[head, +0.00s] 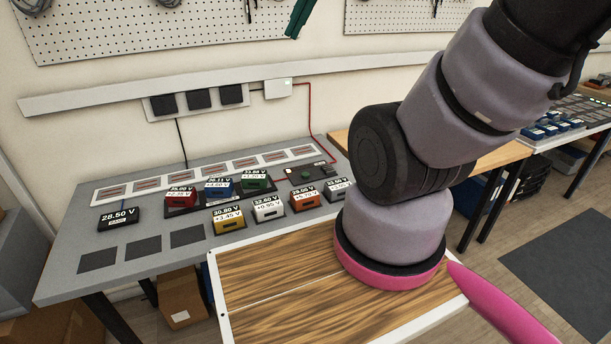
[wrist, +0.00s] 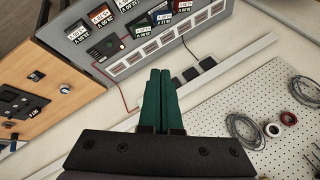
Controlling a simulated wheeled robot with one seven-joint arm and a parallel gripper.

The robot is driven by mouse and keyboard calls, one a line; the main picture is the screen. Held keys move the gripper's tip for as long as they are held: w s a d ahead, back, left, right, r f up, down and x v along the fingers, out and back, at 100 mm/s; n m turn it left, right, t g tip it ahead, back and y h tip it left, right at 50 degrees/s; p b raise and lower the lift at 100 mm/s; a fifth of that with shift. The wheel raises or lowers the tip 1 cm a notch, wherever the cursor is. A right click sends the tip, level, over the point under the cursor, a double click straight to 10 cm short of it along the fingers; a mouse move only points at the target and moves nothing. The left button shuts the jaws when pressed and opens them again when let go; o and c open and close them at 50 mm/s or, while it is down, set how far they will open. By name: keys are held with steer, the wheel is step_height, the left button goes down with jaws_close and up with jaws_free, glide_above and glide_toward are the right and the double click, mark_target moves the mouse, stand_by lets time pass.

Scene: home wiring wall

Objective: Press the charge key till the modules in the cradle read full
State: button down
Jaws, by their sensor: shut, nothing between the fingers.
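A dark cradle (head: 207,207) on the grey bench holds a red module (head: 180,195), a blue module (head: 217,187) and a green module (head: 254,178), each with a voltage label. A black box with a round green key (head: 306,174), apparently the charge key, stands right of the cradle; it also shows in the wrist view (wrist: 108,46). A small display (head: 118,217) at the bench's left reads 28.50 V. My gripper (head: 292,35) is shut and empty, high before the wall, apart from the bench. Its green fingers (wrist: 158,75) lie together in the wrist view.
A yellow module (head: 228,221), white module (head: 267,208), orange module (head: 304,200) and another pale module (head: 338,189) stand in front of the cradle. A wood-topped surface (head: 270,285) is nearer. A pegboard (head: 170,28) and wall sockets (head: 199,99) are behind.

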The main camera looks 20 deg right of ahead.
steer(key=w+a+f+m+g+y, duration=0.1)
steer(key=w+f+m, duration=0.2)
steer(key=w+m, duration=0.15)
steer(key=w+f+m+y, duration=0.2)
steer(key=w+f+m, duration=0.1)
steer(key=w, duration=0.3)
steer(key=m+t, duration=0.2)
steer(key=m, duration=2.3)
glide_above(308, 175)
step_height(308, 175, down, 35)
steer(key=shift+r+n, duration=0.1)
steer(key=shift+n, duration=0.15)
steer(key=shift+f, duration=4.4)
steer(key=shift+f, duration=0.1)
steer(key=shift+f, duration=0.3)
